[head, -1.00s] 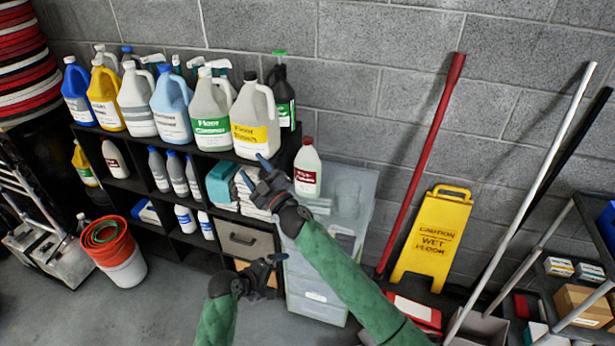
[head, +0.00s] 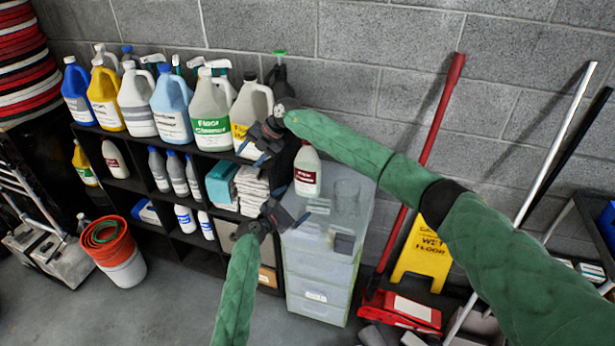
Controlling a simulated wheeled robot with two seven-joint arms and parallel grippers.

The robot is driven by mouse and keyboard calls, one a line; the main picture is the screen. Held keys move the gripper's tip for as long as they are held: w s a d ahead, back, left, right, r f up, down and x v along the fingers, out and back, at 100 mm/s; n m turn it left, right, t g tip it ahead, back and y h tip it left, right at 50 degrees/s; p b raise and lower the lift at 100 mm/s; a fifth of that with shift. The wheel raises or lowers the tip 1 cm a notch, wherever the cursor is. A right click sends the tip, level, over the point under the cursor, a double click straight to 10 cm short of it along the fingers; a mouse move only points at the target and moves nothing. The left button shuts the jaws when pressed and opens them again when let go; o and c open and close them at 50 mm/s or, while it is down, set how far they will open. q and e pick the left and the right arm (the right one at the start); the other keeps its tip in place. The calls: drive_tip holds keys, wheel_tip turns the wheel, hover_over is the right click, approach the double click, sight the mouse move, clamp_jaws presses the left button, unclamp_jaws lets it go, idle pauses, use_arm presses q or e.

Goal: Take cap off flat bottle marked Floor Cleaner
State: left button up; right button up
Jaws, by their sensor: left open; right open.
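A white flat bottle (head: 308,175) with a dark red label stands upright on the translucent drawer cabinet. Its label text is too small to read surely. Its top and cap are hidden behind my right forearm. A large white jug with a green label (head: 210,115) on the black shelf top reads "Floor" and a blurred second word. My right gripper (head: 252,153) is open and empty, left of the flat bottle, before the yellow-labelled jug (head: 246,112). My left gripper (head: 291,206) is open and empty, below and slightly left of the flat bottle, apart from it.
Several jugs crowd the shelf top to the left. Folded white cloths (head: 250,184) lie in a shelf compartment. A yellow wet-floor sign (head: 420,250) stands right.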

sight(303, 173)
use_arm(q)
drive_tip(key=w+r+n, duration=0.1)
drive_tip(key=w+n, duration=0.1)
drive_tip(key=w+r+n+t, duration=0.1)
drive_tip(key=w+n, duration=0.1)
drive_tip(key=w, duration=0.1)
drive_tip(key=w+d+r+n+t, duration=0.1)
drive_tip(key=w+n, duration=0.1)
drive_tip(key=w, duration=0.1)
drive_tip(key=shift+r, duration=0.25)
use_arm(e)
drive_tip(key=w+d+r+h, duration=0.2)
drive_tip(key=w+d+r, duration=0.1)
drive_tip(key=d, duration=0.3)
drive_tip(key=w+d+r+m+h, duration=0.1)
drive_tip(key=w+d+r+h, duration=0.2)
drive_tip(key=d, duration=0.3)
drive_tip(key=w+d+r+m+h, duration=0.1)
drive_tip(key=w+d+r+h, duration=0.2)
drive_tip(key=d, duration=0.3)
drive_tip(key=shift+w+r+t, duration=0.1)
drive_tip(key=shift+w+t, duration=0.3)
drive_tip(key=shift+w, duration=0.05)
use_arm(q)
drive_tip(key=shift+w+d, duration=0.1)
drive_tip(key=shift+w, duration=0.1)
use_arm(e)
drive_tip(key=shift+d, duration=0.1)
use_arm(q)
drive_tip(key=shift+x, duration=3.55)
